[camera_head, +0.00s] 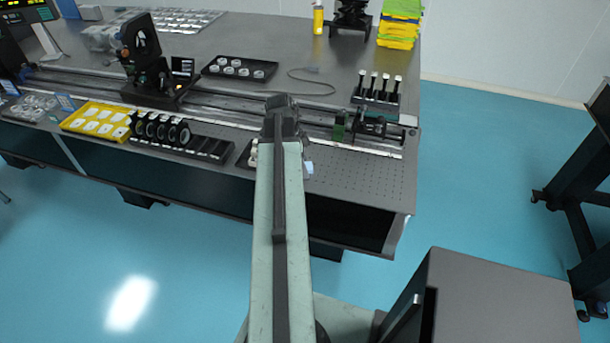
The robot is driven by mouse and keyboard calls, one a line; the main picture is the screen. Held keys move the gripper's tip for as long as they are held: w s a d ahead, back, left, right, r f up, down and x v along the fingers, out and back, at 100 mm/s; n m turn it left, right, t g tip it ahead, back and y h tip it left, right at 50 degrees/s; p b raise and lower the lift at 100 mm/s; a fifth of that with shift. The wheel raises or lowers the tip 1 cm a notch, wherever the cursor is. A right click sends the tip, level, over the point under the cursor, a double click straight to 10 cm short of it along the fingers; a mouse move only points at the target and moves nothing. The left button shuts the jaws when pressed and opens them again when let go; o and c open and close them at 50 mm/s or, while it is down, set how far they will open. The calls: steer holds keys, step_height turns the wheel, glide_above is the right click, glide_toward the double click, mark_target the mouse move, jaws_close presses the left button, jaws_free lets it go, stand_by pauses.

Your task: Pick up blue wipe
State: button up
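A small pale blue piece, which looks like the blue wipe (308,168), lies at the front edge of the optical table (365,190), just right of my arm. My arm covers its left side, so I cannot see its whole outline. My arm reaches forward over the table edge, and its dark end (281,104) is above the rail area, farther back than the pale blue piece. The fingers are not distinguishable, so I cannot tell whether they are open or shut, or hold anything.
A black tray (243,156) is partly hidden left of my arm. A black lens rack (205,146) and a yellow tray (72,122) stand farther left. A rail (225,112) with mounts runs across the table. The perforated front right corner is clear.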

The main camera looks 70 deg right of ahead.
jaws_close()
steer(key=shift+r, duration=0.1)
step_height(320, 180, up, 10)
steer(key=p, duration=1)
